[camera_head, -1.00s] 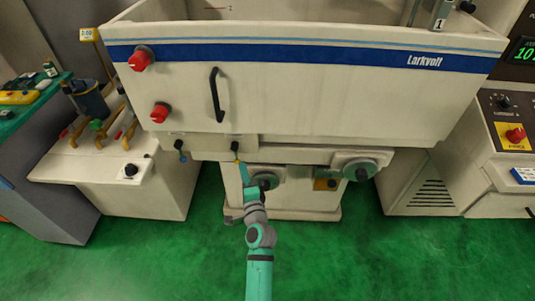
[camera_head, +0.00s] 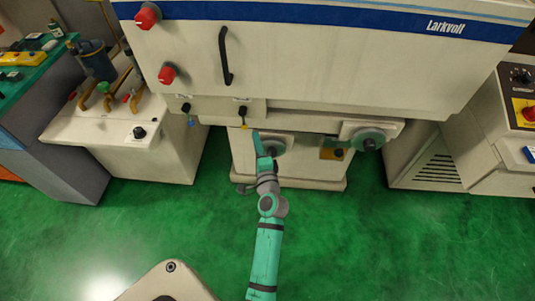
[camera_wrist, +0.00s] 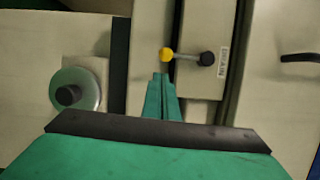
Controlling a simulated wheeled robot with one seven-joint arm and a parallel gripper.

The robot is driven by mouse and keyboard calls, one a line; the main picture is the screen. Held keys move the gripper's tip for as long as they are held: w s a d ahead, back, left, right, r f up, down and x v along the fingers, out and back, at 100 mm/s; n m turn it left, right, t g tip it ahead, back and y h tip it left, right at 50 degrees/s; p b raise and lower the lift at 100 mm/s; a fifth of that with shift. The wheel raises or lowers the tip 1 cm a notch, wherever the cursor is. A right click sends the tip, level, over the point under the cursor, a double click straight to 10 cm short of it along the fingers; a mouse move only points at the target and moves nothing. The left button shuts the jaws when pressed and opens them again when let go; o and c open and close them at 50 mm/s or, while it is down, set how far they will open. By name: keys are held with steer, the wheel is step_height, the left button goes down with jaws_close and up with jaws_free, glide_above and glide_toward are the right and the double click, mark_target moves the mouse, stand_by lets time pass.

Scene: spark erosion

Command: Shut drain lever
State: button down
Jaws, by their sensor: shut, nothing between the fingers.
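Two small levers sit on a beige panel under the machine's tank. One has a yellow tip (camera_head: 243,126) that hangs down below its dark pivot. The other has a blue tip (camera_head: 191,122) and is further left. I cannot read which one is the drain lever. My gripper (camera_head: 256,134) is shut and empty, just right of and below the yellow tip. In the wrist view the closed fingertips (camera_wrist: 160,79) point at the yellow ball (camera_wrist: 166,55), with a small gap. The lever's grey rod runs right to a black pivot (camera_wrist: 207,59) beside a small label (camera_wrist: 223,62).
A green-rimmed handwheel (camera_head: 369,139) is to the right under the tank, and another (camera_wrist: 75,92) shows in the wrist view. Red knobs (camera_head: 167,74) and a black handle (camera_head: 225,56) are on the tank front. A side unit (camera_head: 125,135) stands left. The green floor in front is open.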

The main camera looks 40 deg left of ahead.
steer(key=v, duration=1)
steer(key=shift+d, duration=0.5)
steer(key=shift+w+d+f, duration=0.1)
steer(key=shift+f, duration=0.1)
steer(key=s+d+f+t+h, duration=0.2)
steer(key=s+d+f+h, duration=0.1)
steer(key=d, duration=0.4)
steer(key=s+d+f+t+h, duration=0.1)
steer(key=s+d+f+h, duration=0.2)
steer(key=d, duration=0.5)
steer(key=s+d+f+t+h, duration=0.2)
steer(key=d+h, duration=0.2)
steer(key=d, duration=0.3)
steer(key=s+d+r+n+h, duration=0.2)
steer(key=s+d+r+n, duration=0.1)
steer(key=s+d, duration=0.4)
steer(key=s+d+r+n+h, duration=0.3)
steer(key=s+d+r+n, duration=0.1)
steer(key=s+d, duration=0.3)
steer(key=shift+s+r+t, duration=0.35)
steer(key=shift+r+t, duration=0.05)
steer(key=shift+r, duration=0.2)
steer(key=shift+a, duration=0.1)
